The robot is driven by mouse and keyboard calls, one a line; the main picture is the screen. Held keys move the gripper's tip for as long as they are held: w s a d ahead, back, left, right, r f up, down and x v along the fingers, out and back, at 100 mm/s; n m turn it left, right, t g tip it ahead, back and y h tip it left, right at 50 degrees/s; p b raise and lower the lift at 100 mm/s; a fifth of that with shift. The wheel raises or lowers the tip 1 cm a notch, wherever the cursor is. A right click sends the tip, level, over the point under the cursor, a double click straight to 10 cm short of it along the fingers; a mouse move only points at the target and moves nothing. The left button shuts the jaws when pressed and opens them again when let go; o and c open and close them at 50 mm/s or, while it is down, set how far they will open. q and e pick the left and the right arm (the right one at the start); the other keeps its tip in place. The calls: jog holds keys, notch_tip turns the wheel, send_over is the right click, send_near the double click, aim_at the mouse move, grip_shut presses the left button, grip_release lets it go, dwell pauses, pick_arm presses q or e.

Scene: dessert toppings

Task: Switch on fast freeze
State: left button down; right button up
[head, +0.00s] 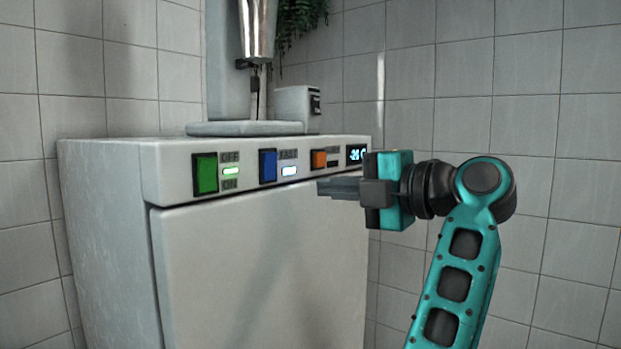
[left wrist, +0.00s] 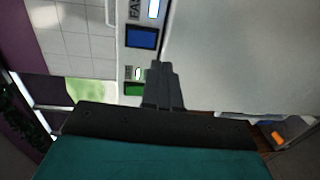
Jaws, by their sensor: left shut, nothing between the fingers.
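The white freezer (head: 260,270) has a control strip along its top front. A blue button (head: 267,166) sits next to a label that reads like FAST, with a bright white-blue light (head: 289,171) under it. My left gripper (head: 322,187) is shut and empty. In the head view its fingertips show to the right of and slightly below the blue button, apart from it. The left wrist view also shows the blue button (left wrist: 142,37), its lit light (left wrist: 154,9) and the shut fingers (left wrist: 163,72). My right gripper is not in view.
A green OFF/ON switch (head: 205,174) with a lit green light is left of the blue button. An orange button (head: 318,159) and a temperature display (head: 356,154) are to its right. A mixer-like machine (head: 245,128) stands on the freezer top. Tiled walls are behind.

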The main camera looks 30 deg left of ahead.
pick_arm(q)
jog(key=d, duration=0.5)
jog(key=shift+s+f, duration=0.15)
jog(key=shift+f, duration=0.15)
